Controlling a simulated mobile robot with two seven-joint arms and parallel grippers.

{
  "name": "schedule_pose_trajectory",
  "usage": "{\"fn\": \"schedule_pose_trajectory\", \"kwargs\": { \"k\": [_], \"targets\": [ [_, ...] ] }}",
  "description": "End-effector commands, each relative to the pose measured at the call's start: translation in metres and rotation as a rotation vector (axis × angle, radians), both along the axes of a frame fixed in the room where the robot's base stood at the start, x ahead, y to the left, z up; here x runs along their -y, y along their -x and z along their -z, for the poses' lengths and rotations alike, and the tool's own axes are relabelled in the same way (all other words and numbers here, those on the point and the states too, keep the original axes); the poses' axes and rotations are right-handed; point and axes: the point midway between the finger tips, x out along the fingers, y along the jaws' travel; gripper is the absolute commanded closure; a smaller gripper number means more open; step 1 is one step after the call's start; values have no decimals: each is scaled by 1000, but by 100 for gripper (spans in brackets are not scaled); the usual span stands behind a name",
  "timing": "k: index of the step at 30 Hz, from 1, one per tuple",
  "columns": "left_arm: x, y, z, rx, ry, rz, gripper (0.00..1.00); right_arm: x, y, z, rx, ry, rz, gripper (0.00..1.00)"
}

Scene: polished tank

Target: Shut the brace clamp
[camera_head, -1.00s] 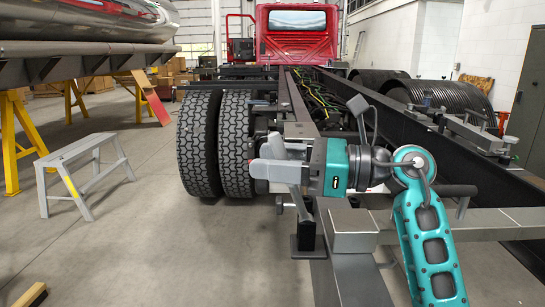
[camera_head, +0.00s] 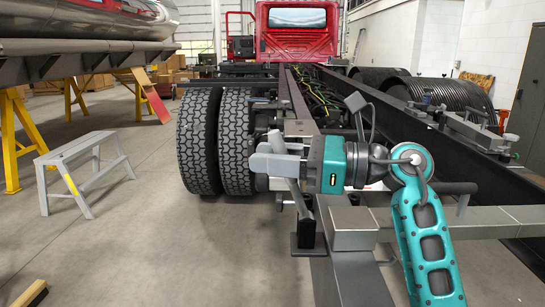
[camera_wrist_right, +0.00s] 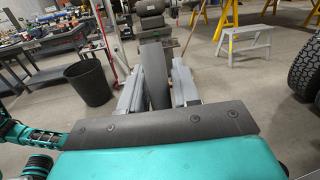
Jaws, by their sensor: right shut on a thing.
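My right gripper (camera_head: 262,155) reaches in from the right over the near end of the truck frame, pointing left. Its grey fingers are shut on a grey bar (camera_head: 299,197), which I take to be the handle of the brace clamp. The bar slants down from the fingers toward a dark upright post (camera_head: 306,236) beside the grey beam. In the right wrist view the bar (camera_wrist_right: 155,75) stands between the two fingers (camera_wrist_right: 157,96). The clamp's jaw and pivot are mostly hidden behind my gripper and wrist. My left gripper is in neither view.
Dual tyres (camera_head: 236,140) stand just left of the gripper. Dark frame rails (camera_head: 455,165) run back toward a red cab (camera_head: 296,33). A grey cross beam (camera_head: 480,222) lies at the near right. A step stool (camera_head: 80,165) stands on otherwise open floor.

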Motion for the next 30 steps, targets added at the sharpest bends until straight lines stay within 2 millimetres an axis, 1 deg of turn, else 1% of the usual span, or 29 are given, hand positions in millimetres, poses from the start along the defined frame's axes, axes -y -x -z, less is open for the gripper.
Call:
{"fn": "schedule_pose_trajectory", "kwargs": {
  "k": [8,14,23,30],
  "targets": [
    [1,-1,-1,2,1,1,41,0,0,0,0,9,1,100],
    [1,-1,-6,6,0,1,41,-4,0,3,1,68,1,100],
    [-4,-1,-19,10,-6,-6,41,-20,-1,17,3,290,3,100],
    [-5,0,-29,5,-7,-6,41,-38,-1,39,3,516,3,100]
  ]
}}
